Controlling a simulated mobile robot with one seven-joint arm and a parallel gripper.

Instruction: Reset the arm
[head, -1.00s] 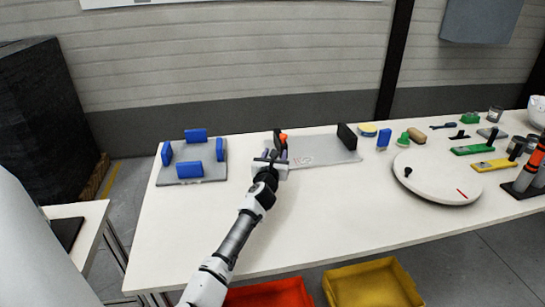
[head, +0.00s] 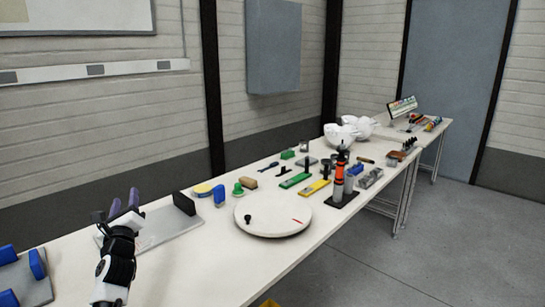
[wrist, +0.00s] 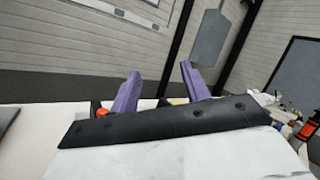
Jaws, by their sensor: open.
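My gripper (head: 124,204) is at the left of the head view, raised near the grey plate with black end blocks. Its two purple fingers are spread apart. In the wrist view the purple fingers (wrist: 160,92) stand apart with nothing between them. An orange-red item (wrist: 102,112) shows just behind the left finger in the wrist view; most of it is hidden.
The grey plate (head: 165,232) with a black block (head: 184,203) lies beside my gripper. A blue-block fixture (head: 36,291) is at the lower left. A round white turntable (head: 272,222), small tools and white helmet shells (head: 341,134) stand further right. The table's front strip is clear.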

